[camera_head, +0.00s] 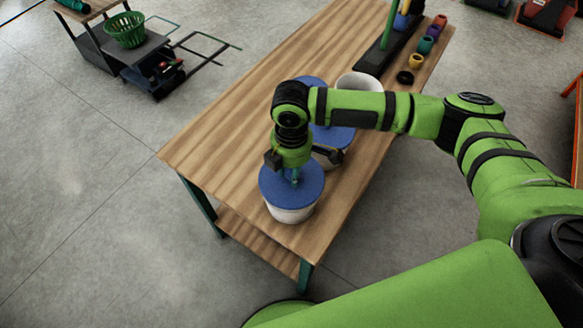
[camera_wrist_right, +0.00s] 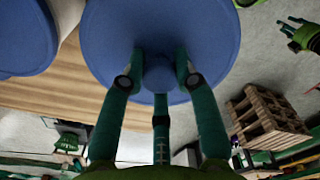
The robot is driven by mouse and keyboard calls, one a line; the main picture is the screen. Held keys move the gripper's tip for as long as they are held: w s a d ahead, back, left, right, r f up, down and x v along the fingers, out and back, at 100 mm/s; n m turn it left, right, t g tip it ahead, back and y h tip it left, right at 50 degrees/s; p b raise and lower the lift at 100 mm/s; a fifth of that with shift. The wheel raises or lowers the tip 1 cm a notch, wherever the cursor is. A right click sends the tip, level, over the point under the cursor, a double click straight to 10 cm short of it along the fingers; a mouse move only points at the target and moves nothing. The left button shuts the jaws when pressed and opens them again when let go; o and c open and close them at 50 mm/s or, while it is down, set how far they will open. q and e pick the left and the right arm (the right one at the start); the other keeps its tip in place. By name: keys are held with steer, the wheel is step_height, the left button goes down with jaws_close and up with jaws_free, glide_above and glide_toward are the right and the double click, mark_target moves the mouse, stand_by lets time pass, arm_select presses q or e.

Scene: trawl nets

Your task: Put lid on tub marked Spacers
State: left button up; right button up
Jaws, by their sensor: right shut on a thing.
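My right gripper (camera_head: 296,180) points down and is shut on the knob of a round blue lid (camera_head: 275,186). The lid fills the top of the right wrist view (camera_wrist_right: 110,45), with the fingers on both sides of its knob. Below it a white tub (camera_head: 291,215) stands at the near end of the table. The lid covers the tub's top; I cannot tell whether it touches the rim. No label can be read, so I cannot tell which tub is Spacers. A small green gripper at the right wrist view's upper right (camera_wrist_right: 290,28) looks like my left one.
On the wooden table (camera_head: 215,150), more blue lids (camera_head: 338,136) and a white tub (camera_head: 358,81) stand behind the gripper, partly hidden by my arm. Small coloured cups (camera_head: 425,45) and a dark rack (camera_head: 385,50) are at the far end. The table's left side is clear.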

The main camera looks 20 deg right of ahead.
steer(key=shift+f+p, duration=0.15)
steer(key=shift+p, duration=0.7)
stand_by(1.1)
steer(key=o, duration=1)
steer(key=o, duration=0.5)
step_height(320, 180, up, 5)
steer(key=p, duration=0.5)
steer(key=shift+p, duration=0.35)
steer(key=shift+r+p, duration=1)
steer(key=shift+p, duration=0.05)
